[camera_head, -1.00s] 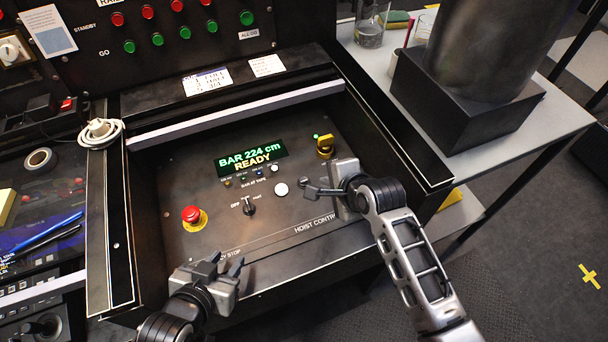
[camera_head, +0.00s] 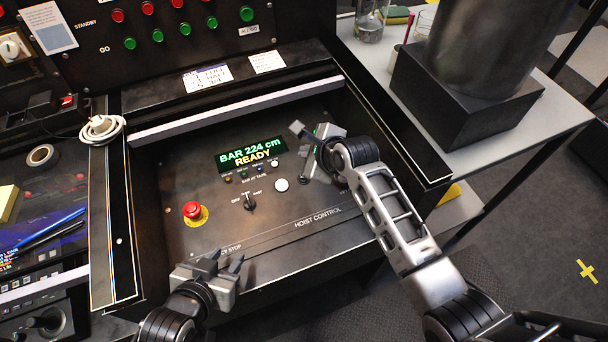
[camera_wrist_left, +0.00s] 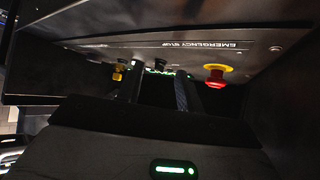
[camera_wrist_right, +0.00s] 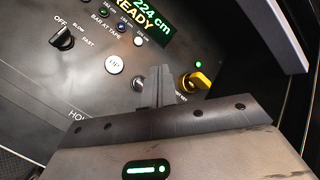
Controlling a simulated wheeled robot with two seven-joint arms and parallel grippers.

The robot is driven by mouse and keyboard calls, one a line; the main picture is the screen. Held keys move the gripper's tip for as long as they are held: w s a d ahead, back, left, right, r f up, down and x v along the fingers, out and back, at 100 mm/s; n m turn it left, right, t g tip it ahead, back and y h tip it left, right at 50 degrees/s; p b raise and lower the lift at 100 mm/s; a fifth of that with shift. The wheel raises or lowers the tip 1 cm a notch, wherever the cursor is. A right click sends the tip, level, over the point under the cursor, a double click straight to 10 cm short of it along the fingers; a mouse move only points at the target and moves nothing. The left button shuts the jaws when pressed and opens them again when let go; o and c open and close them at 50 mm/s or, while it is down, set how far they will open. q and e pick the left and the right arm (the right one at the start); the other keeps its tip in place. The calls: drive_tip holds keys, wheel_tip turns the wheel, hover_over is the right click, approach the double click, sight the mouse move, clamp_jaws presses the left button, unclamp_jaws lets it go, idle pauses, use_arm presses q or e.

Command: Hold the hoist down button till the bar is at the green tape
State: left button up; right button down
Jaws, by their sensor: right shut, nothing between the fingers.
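The hoist control panel (camera_head: 185,165) has a lit display (camera_head: 251,152) reading "BAR 224 cm READY". Below it is a "BAR AT TAPE" row of small coloured lamps (camera_head: 243,176), including a green one. A white UP button (camera_wrist_right: 114,64) stands clear; it also shows in the head view (camera_head: 281,185). My right gripper (camera_wrist_right: 160,76) is shut and empty, its tips over the panel between the UP button and the yellow key switch (camera_wrist_right: 196,82). Contact cannot be told. My left gripper (camera_head: 226,262) is open and empty at the panel's front edge.
A red emergency stop (camera_head: 193,210) with a yellow collar sits at the panel's left. A dark selector knob (camera_head: 250,202) stands mid-panel. Raised side walls and a pale rail (camera_head: 235,112) border the panel. A metal cylinder on a black block (camera_head: 460,110) stands to the right.

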use_arm(q)
drive_tip(key=shift+d+f+b, duration=0.15)
drive_tip(key=shift+f+b, duration=0.55)
drive_tip(key=shift+b, duration=0.25)
use_arm(e)
wheel_tip(320, 180, down, 5)
drive_tip(key=shift+f, duration=0.15)
use_arm(q)
drive_tip(key=shift+w+d+r+b, duration=0.15)
drive_tip(key=shift+w+d+b, duration=0.05)
drive_tip(key=shift+b, duration=0.25)
use_arm(e)
drive_tip(key=shift+f, duration=0.75)
use_arm(q)
drive_tip(key=shift+s+a, duration=0.1)
drive_tip(key=shift+a, duration=0.05)
use_arm(e)
drive_tip(key=shift+f, duration=0.4)
